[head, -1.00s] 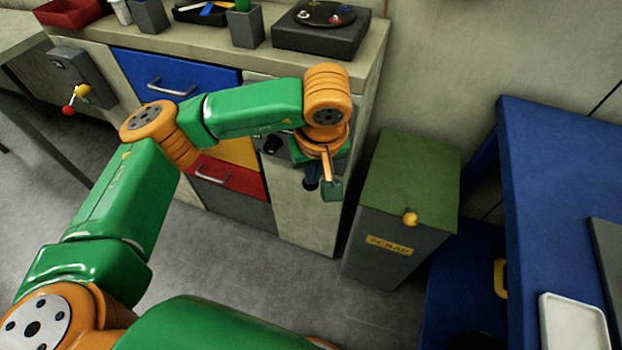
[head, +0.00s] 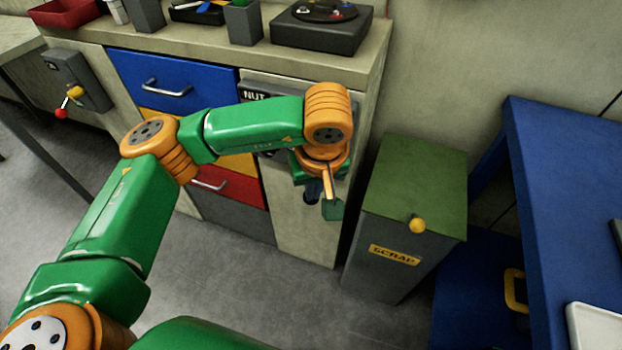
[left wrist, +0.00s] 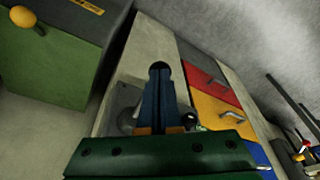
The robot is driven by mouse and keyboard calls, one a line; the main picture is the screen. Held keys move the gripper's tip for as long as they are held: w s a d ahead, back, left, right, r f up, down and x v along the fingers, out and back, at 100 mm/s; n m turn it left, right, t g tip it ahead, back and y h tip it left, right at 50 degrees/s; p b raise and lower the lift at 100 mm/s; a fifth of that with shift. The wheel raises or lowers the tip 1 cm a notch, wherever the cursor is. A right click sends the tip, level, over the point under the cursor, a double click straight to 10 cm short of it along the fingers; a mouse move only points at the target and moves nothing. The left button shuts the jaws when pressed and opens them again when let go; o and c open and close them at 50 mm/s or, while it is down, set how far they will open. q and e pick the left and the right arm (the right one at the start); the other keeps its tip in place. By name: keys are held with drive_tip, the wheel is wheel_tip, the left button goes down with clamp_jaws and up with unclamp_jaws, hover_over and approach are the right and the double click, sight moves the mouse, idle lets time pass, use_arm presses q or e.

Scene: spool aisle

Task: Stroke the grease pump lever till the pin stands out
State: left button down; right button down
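My left gripper (head: 312,192) is at the front of the light cabinet, low on its right end. Its dark blue fingers show in the left wrist view (left wrist: 160,98), close together. A dark round end, seemingly the pump lever's knob (left wrist: 160,68), sits at their tips, and they look shut on it. The grey pump plate (left wrist: 124,102) lies behind the fingers, with round metal parts on it. My wrist and the fingers cover most of the lever, and I cannot make out the pin. My right gripper is in neither view.
The green-topped scrap bin (head: 410,190) with a yellow knob stands close right of the gripper. The blue table (head: 560,180) is farther right. Coloured drawers (head: 165,82) are left of the gripper. A grey box (head: 75,82) with a red-tipped handle is at far left.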

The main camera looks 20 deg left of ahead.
use_arm(q)
drive_tip(key=shift+s+d+r, duration=0.25)
drive_tip(key=shift+s+d, duration=0.15)
drive_tip(key=shift+s, duration=0.15)
drive_tip(key=shift+s+d+r, duration=0.2)
drive_tip(key=shift+s+d, duration=0.15)
drive_tip(key=shift+s, duration=0.2)
drive_tip(key=a+v, duration=0.1)
drive_tip(key=v, duration=0.6)
drive_tip(key=shift+d+p, duration=0.4)
drive_tip(key=shift+d, duration=0.05)
